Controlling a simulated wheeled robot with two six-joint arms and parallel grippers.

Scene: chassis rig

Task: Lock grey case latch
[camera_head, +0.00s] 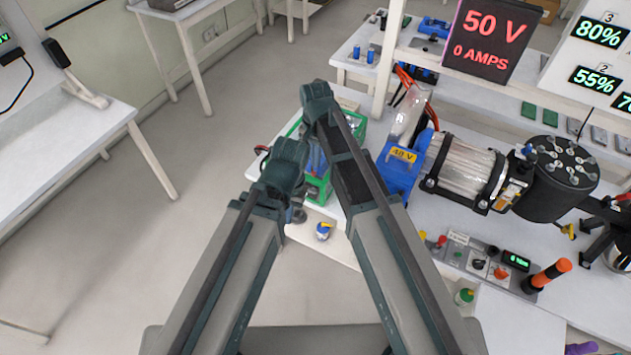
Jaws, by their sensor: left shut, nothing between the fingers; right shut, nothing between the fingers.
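I cannot make out a grey case latch anywhere in the camera_head view. A grey box (168,4) on the far table is cut off by the top edge, and I cannot tell whether it is the case. My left gripper (284,163) is at the end of the lower dark green and grey arm, shut and holding nothing. My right gripper (317,93) is a little higher and to the right, also shut and empty. Both are far from the grey box. My arms hide part of the workbench behind them.
A green crate (357,124) stands behind my arms. To the right are a blue unit with a 48 V label (403,155), a silver cylinder (466,170), a black drum (555,178) and a control panel (490,264). The floor (110,270) at left is clear.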

